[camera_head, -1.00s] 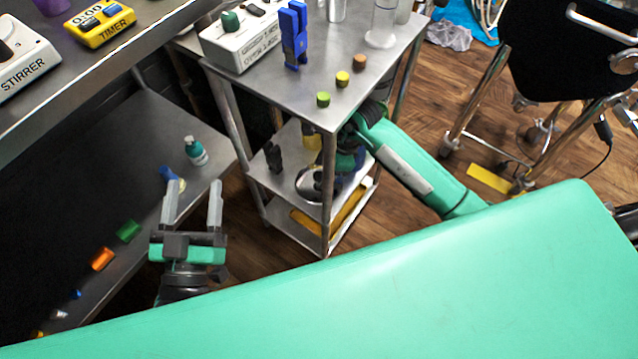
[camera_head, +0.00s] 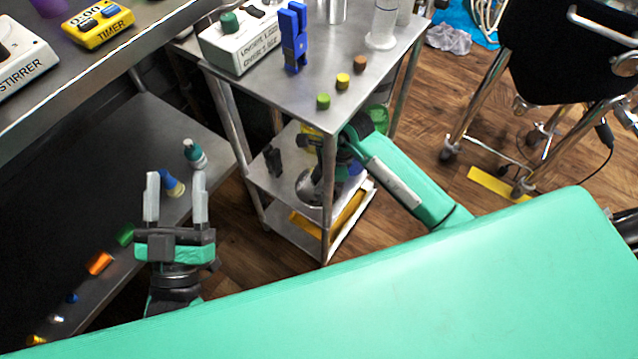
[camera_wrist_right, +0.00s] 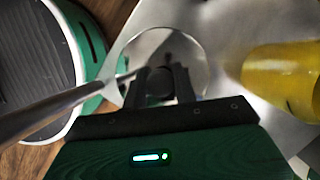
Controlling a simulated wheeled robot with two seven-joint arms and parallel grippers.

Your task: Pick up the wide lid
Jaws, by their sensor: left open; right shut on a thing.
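The wide lid is a shiny round metal disc (camera_wrist_right: 192,58) with a dark knob, in the right wrist view. It also shows partly in the head view (camera_head: 304,188) at the cart's middle shelf, largely covered by my right gripper. My right gripper (camera_wrist_right: 160,82) is shut on the lid's knob, with one finger on each side. In the head view my right gripper (camera_head: 320,180) is inside the cart, under its top. Whether the lid touches the shelf I cannot tell. My left gripper (camera_head: 176,198) is open and empty, above the lower bench shelf at left.
A cart post (camera_wrist_right: 45,108) crosses close to my right gripper. A yellow object (camera_wrist_right: 288,80) stands right of the lid. A black clamp-like object (camera_head: 272,160) is on the middle shelf. The cart top (camera_head: 345,55) carries a blue device (camera_head: 294,38) and several small items.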

